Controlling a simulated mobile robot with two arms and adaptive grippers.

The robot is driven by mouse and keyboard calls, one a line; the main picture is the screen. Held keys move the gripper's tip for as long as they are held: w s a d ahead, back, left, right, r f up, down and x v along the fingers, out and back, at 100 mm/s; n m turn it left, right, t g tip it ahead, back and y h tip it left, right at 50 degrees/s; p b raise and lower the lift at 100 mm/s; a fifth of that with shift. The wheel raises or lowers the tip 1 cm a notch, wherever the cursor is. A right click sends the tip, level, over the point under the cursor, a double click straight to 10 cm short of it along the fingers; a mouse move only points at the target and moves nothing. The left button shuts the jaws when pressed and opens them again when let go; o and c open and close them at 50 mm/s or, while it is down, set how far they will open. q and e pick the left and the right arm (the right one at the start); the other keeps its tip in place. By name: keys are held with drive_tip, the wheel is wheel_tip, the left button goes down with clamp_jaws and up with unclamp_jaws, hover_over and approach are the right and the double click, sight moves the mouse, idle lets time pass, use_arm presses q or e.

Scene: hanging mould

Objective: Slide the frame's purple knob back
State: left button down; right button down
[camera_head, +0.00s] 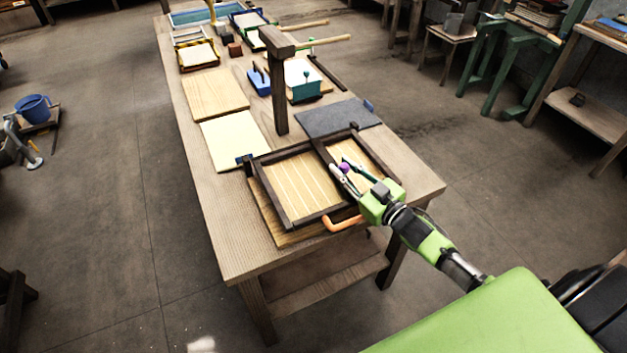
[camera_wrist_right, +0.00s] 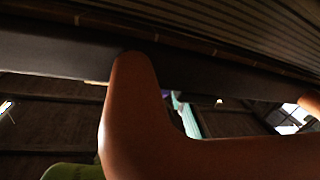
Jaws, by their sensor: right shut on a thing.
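The dark wooden frame (camera_head: 292,222) lies on a light slatted board at the near end of the long table. The purple knob (camera_head: 345,167) is at the frame's right part, close to its middle bar. My right gripper (camera_head: 341,166) reaches in over the frame's near right corner, and its fingers are shut on the knob. In the right wrist view an orange curved handle (camera_wrist_right: 130,120) fills the foreground and hides most of the fingers. A small purple patch (camera_wrist_right: 165,93) shows behind it. My left gripper is not in view.
The orange handle (camera_head: 343,224) sticks out at the frame's near edge, beside my right gripper. A wooden post (camera_head: 279,95) with a mallet-like top rises behind the frame. A dark grey mat (camera_head: 338,118) and a pale board (camera_head: 235,139) lie beyond it.

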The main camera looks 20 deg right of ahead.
drive_tip(key=d+b, duration=0.1)
drive_tip(key=d, duration=0.3)
drive_tip(key=d+b, duration=0.1)
drive_tip(key=d, duration=0.4)
drive_tip(key=shift+w+d, duration=0.2)
drive_tip(key=shift+d, duration=0.1)
drive_tip(key=shift+d+r, duration=0.1)
drive_tip(key=shift+d, duration=0.55)
drive_tip(key=c, duration=1.8)
unclamp_jaws()
drive_tip(key=shift+d, duration=0.1)
drive_tip(key=shift+s, duration=0.25)
drive_tip(key=v, duration=1.1)
drive_tip(key=shift+s+d, duration=0.2)
drive_tip(key=shift+s, duration=0.05)
